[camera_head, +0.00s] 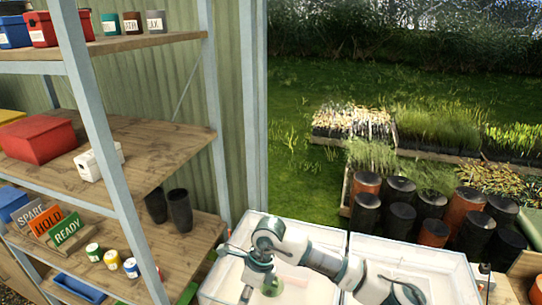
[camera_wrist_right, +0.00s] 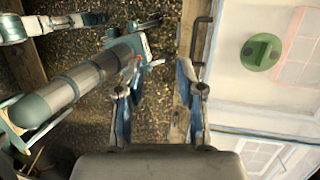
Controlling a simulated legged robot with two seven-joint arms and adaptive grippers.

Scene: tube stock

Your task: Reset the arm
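My right arm (camera_head: 318,257) reaches in from the lower right of the head view, over two white bins. Its gripper (camera_head: 246,292) points down at the left bin (camera_head: 210,292). In the right wrist view the right gripper (camera_wrist_right: 158,95) has its two fingers well apart, with nothing between them. A round green piece (camera_wrist_right: 262,52) lies in a white bin (camera_wrist_right: 232,112), to the right of the fingers; it also shows in the head view (camera_head: 272,286), partly hidden by the arm.
A shelf unit (camera_head: 172,147) stands at the left, with a red box (camera_head: 37,138), a white box (camera_head: 99,162), dark cups (camera_head: 180,210) and label cards (camera_head: 66,230). A second white bin (camera_head: 405,252) is on the right. Pots (camera_head: 398,205) and plant trays (camera_head: 352,121) stand behind.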

